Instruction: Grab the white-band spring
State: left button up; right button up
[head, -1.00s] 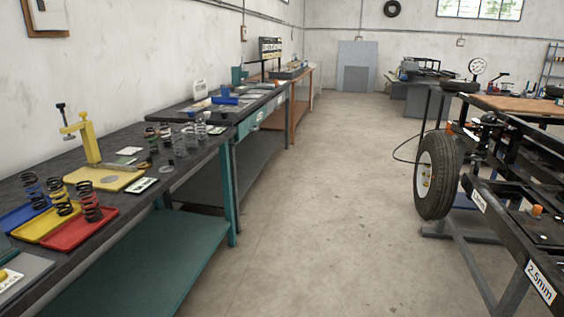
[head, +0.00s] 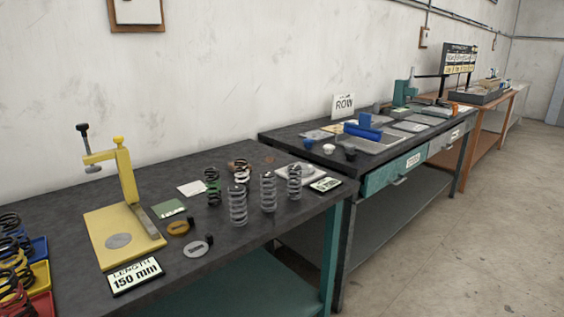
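A dark spring with a white band (head: 242,174) stands upright on the dark workbench, at the back of a small group of springs. A dark spring with a green band (head: 213,188) stands to its left. Grey springs stand in front and to the right: one in front (head: 238,206), one in the middle (head: 268,191) and one at the right (head: 294,182). The front grey spring stands close below the white-banded one in the picture. Neither of my grippers is in view.
A yellow press (head: 124,190) stands left on the workbench (head: 215,255), behind a "LENGTH 150 mm" sign (head: 135,276). Coloured trays with springs are at the left edge. A second bench (head: 300,135) stands beyond. Clear floor (head: 460,250) lies right.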

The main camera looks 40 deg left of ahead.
aim_at(242, 174)
jog(key=i, duration=0.75)
jog(key=u, duration=2.6)
